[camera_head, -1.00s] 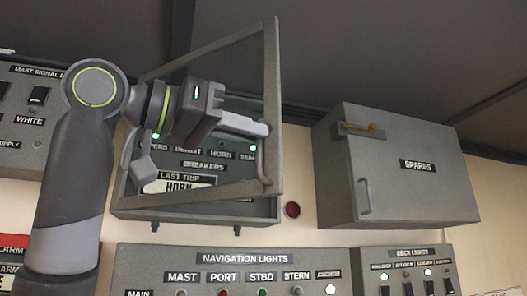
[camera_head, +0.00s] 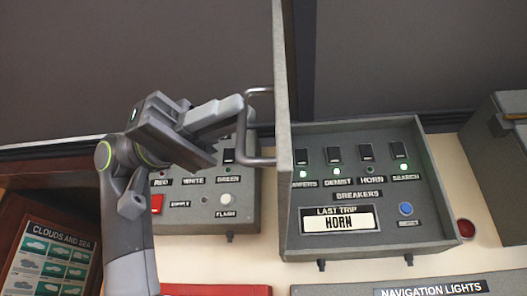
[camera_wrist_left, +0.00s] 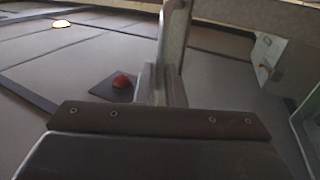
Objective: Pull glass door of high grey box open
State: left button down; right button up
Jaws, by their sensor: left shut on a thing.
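The high grey box (camera_head: 437,222) is on the wall in the head view, with breaker switches, lit green lamps and a "LAST TRIP HORN" plate inside. Its door (camera_head: 282,150) stands open at the box's left side, seen nearly edge-on and sticking out towards me, so its glass cannot be made out. A bent metal handle (camera_head: 262,162) projects left from the door. My left gripper (camera_head: 240,107) is shut on the handle, coming from the left; its fingers hide part of it. The left wrist view shows the fingers (camera_wrist_left: 160,85) against a metal bar. My right gripper is not in view.
A grey panel (camera_head: 245,195) with RED, WHITE and GREEN switches is left of the box, behind my arm. A closed grey box (camera_head: 500,150) stands at the right edge. A red button (camera_head: 465,229) and the navigation lights panel (camera_head: 400,292) are below right.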

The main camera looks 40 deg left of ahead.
pick_arm(q)
jog(key=shift+s+a+r, duration=0.15)
jog(key=shift+s+a, duration=0.05)
jog(key=shift+a, duration=0.45)
jog(key=c, duration=1.5)
grip_release()
jog(key=shift+w, duration=0.15)
